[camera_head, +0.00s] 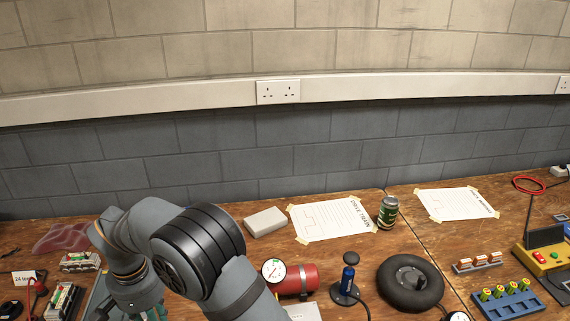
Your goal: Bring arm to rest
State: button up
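My arm enters from the bottom edge, bends over left of the middle and points down at its far end. My gripper (139,306) is low in the picture at the left, cut off by the bottom edge. Its fingertips are hidden, so I cannot tell whether it is open or shut, or whether it holds anything. A grey-green surface shows around it, above or on the wooden bench (340,255).
Left of my gripper are battery-like packs (64,300) and a reddish cloth (62,238). To its right are a white box (265,222), red cylinder with gauge (297,280), blue pump (347,285), black tyre (411,282) and can (388,212). A wall with sockets (278,92) stands behind.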

notch_tip(320, 180, up, 6)
notch_tip(320, 180, down, 12)
jog(key=shift+d+f, duration=0.1)
jog(key=shift+f, duration=0.15)
jog(key=shift+r+m, duration=0.15)
jog(key=shift+m, duration=0.55)
jog(key=m, duration=0.2)
jog(key=shift+s+r+m, duration=0.1)
jog(key=shift+m, duration=0.3)
jog(key=m+p, duration=0.1)
jog(key=m, duration=0.1)
jog(key=shift+a+m, duration=0.2)
jog(key=shift+m, duration=0.2)
jog(key=m+p, duration=0.2)
jog(key=m, duration=0.3)
jog(key=shift+a+r, duration=0.1)
jog(key=shift+r, duration=0.05)
jog(key=m+p, duration=0.1)
jog(key=m, duration=0.2)
jog(key=shift+a+f+m+p, duration=0.1)
jog(key=shift+f+m+p, duration=0.1)
jog(key=shift+m+p, duration=0.15)
